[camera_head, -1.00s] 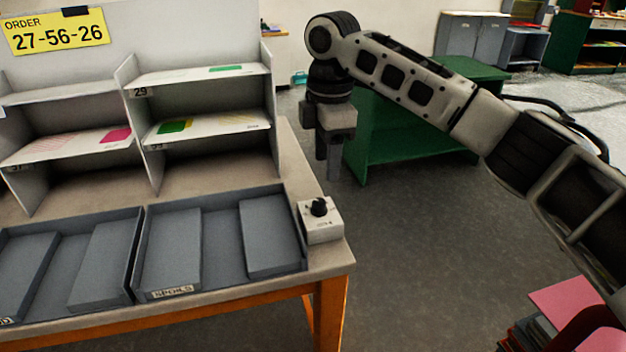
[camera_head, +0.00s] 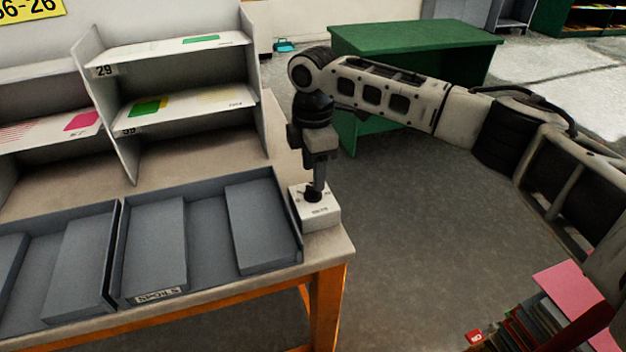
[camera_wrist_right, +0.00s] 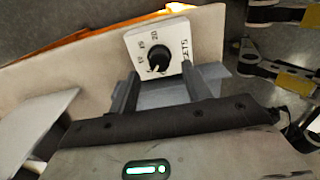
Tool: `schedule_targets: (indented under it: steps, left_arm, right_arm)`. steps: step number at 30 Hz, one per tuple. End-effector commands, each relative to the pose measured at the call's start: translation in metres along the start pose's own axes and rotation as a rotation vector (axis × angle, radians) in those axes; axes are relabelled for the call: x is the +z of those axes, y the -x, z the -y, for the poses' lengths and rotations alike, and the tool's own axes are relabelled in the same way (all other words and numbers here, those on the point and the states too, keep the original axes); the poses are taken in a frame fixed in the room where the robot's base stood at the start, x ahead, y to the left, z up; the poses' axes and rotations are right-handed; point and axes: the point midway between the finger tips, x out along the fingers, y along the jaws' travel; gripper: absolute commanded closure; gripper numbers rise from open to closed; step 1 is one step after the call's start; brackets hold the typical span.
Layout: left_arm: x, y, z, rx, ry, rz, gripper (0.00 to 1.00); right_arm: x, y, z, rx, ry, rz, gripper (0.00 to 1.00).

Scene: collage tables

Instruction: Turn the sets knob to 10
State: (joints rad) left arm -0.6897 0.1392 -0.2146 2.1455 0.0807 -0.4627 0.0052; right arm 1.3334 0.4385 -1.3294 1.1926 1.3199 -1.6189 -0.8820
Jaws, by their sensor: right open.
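The sets knob is a black dial (camera_wrist_right: 158,60) on a white box (camera_head: 318,214) at the table's right end. In the right wrist view the box face (camera_wrist_right: 137,38) carries several numbers and the word SETS. The knob's pointer reading is too small to tell. My right gripper (camera_head: 317,190) points down over the box, and its fingers partly hide the knob in the head view. In the wrist view the open fingers (camera_wrist_right: 158,85) stand apart, with the knob beyond and between their tips. Whether they touch it I cannot tell. My left gripper is not in view.
Grey trays (camera_head: 296,240) stand close to the left of the box. Grey shelves (camera_head: 128,150) with cards rise behind them. The table edge (camera_head: 345,252) is just right of the box, with open floor beyond. A green table (camera_head: 415,38) stands farther back.

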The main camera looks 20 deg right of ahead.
Motion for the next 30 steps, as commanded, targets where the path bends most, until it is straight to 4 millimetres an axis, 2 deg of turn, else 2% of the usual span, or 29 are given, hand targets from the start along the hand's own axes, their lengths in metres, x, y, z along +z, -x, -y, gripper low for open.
schedule_targets:
  steps: [1,6,18,23,30]
  left_arm:
    - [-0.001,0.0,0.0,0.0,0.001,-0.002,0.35]
    - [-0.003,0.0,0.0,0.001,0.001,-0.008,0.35]
    - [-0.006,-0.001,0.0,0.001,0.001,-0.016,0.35]
    - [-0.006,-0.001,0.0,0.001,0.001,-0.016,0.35]
    - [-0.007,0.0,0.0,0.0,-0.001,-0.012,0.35]
  right_arm:
    - [0.0,-0.009,0.001,-0.002,0.001,0.002,0.52]
    - [-0.001,-0.029,0.0,-0.001,0.001,0.0,0.52]
    - [-0.001,-0.035,0.0,0.001,0.002,0.0,0.52]
    - [-0.001,-0.035,0.0,0.0,0.001,0.0,0.96]
    - [-0.001,-0.033,0.0,-0.001,-0.008,-0.001,0.96]
